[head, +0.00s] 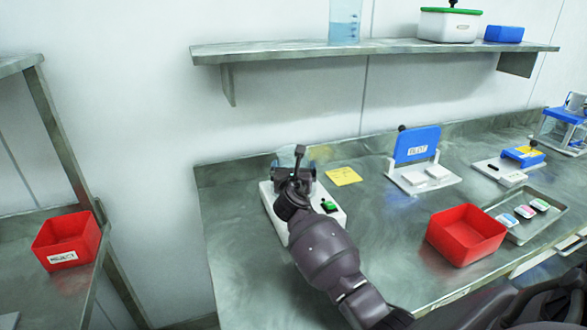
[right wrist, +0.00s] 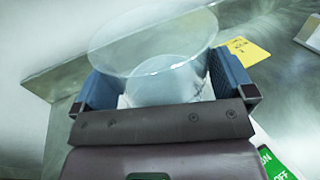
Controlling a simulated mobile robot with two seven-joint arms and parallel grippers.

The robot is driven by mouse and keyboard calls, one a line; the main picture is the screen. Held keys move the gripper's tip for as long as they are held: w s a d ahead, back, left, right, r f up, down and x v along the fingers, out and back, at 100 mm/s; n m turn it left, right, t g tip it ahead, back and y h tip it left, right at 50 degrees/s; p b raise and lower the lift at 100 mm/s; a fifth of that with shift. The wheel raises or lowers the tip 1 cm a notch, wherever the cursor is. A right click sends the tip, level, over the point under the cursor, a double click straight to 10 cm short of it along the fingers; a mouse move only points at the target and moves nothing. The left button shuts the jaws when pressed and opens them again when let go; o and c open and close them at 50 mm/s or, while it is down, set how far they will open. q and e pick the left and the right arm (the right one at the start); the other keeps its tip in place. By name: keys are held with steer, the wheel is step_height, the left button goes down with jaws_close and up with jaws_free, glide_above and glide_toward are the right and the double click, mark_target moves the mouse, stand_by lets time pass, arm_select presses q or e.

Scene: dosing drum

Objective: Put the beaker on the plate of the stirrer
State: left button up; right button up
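The stirrer (head: 334,220) is a white box with a green switch on the bench; its switch (right wrist: 277,163) shows at the lower right of the right wrist view. The clear glass beaker (right wrist: 160,62) stands between the fingers of my right gripper (right wrist: 165,88), with a finger against each side. In the head view my right gripper (head: 293,172) is over the back part of the stirrer and hides most of the beaker and the plate. I cannot tell whether the beaker touches the plate. My left gripper is not in view.
A yellow note (head: 343,176) lies right of the stirrer. Farther right are a blue-lidded device (head: 416,145), a red bin (head: 467,234) and a metal tray (head: 541,225). A shelf (head: 290,52) hangs above. Another red bin (head: 67,240) is on the left bench.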

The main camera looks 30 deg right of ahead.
steer(key=shift+r, duration=0.2)
steer(key=shift+s+a, duration=0.25)
steer(key=shift+s, duration=0.1)
steer(key=p+v, duration=0.1)
steer(key=v, duration=0.9)
steer(key=shift+s+a+p, duration=0.15)
steer(key=shift+s+p, duration=0.1)
steer(key=shift+p, duration=0.1)
steer(key=shift+s+a, duration=0.15)
steer(key=shift+s, duration=0.05)
